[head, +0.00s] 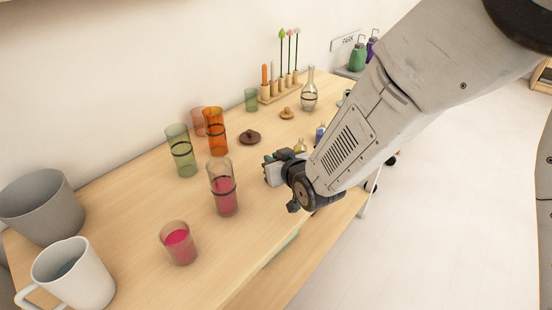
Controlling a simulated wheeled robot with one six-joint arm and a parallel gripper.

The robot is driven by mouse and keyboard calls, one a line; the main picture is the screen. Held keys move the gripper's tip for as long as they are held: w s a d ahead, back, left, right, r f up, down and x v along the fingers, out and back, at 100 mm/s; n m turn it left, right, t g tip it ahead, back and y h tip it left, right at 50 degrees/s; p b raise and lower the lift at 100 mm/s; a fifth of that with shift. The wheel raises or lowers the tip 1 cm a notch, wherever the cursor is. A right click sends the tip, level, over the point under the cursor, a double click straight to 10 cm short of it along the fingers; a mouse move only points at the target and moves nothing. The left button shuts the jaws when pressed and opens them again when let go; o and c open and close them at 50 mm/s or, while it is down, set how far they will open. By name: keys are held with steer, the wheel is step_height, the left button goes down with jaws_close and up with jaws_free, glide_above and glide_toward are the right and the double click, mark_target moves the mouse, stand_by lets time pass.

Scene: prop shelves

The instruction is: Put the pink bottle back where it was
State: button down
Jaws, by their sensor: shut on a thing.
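My gripper (272,170) is over the right-hand edge of the wooden table, right of the tall glass with pink liquid (223,190). I cannot pick out a pink bottle anywhere. A green bottle (357,58) and a purple bottle (371,48) stand at the far end by a sign reading PARK (346,41).
The wooden table (130,225) carries a short pink-filled glass (178,243), green (181,150) and orange (215,132) glasses, a white mug (75,275) and a grey pot (40,205). Small yellow (299,146) and blue (320,132) bottles stand close beyond my gripper. A clear flask (309,92) stands behind.

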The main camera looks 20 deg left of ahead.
steer(key=shift+f, duration=0.1)
steer(key=c, duration=1.5)
jaws_free()
steer(key=shift+o, duration=0.2)
steer(key=shift+s+d+r, duration=0.1)
steer(key=shift+d+r, duration=0.05)
steer(key=shift+r, duration=0.05)
steer(key=v, duration=1.1)
steer(key=shift+s+d, duration=0.25)
steer(key=shift+r, duration=0.15)
